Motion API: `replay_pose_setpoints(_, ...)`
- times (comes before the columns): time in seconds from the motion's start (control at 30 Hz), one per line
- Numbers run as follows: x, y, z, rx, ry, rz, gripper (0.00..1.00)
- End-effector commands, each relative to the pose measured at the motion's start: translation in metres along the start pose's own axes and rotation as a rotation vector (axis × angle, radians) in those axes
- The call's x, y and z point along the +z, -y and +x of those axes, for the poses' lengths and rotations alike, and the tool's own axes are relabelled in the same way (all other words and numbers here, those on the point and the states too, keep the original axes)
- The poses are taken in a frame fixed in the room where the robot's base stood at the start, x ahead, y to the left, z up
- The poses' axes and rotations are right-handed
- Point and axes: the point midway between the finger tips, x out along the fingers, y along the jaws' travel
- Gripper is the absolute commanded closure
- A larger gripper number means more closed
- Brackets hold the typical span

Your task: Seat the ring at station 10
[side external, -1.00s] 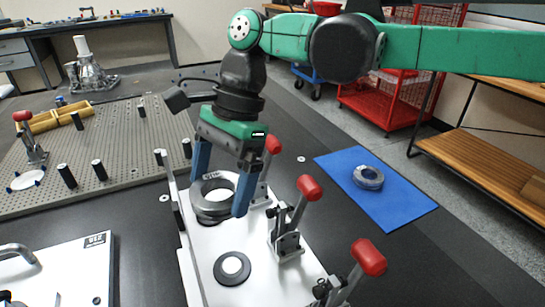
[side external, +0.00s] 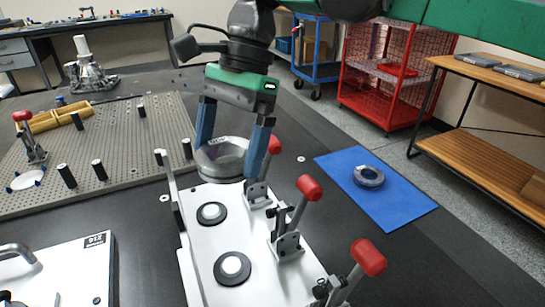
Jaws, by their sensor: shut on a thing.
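My gripper (side external: 227,162) has its two blue fingers shut on a grey metal ring (side external: 217,171). It holds the ring roughly level above the far end of the white fixture plate (side external: 205,253). The ring looks clear of the plate. Two round stations show on the plate, each a dark disc with a pale raised centre: a far one (side external: 212,213) and a near one (side external: 232,269). Both stations are empty. No station number is readable. A second grey ring (side external: 368,177) lies on the blue mat (side external: 397,204) at the right.
Red-handled toggle clamps (side external: 309,189) stand along the plate's right side, one (side external: 368,257) near the front. A grey upright rail (side external: 174,195) edges the plate's left. A perforated board (side external: 110,135) with black pegs lies at the left. Dark table is bare between plate and mat.

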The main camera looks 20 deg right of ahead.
Motion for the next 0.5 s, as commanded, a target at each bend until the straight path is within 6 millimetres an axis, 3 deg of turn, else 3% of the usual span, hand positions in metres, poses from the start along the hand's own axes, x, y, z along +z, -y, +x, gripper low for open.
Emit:
replay_pose_setpoints(0.17,-0.063,-0.010,-0.010,0.096,0.000,-0.223,0.91)
replay_pose_setpoints(0.3,-0.117,-0.030,-0.020,0.201,0.001,-0.472,0.91)
replay_pose_setpoints(0.5,-0.170,-0.060,-0.030,0.361,0.001,-0.856,0.91)
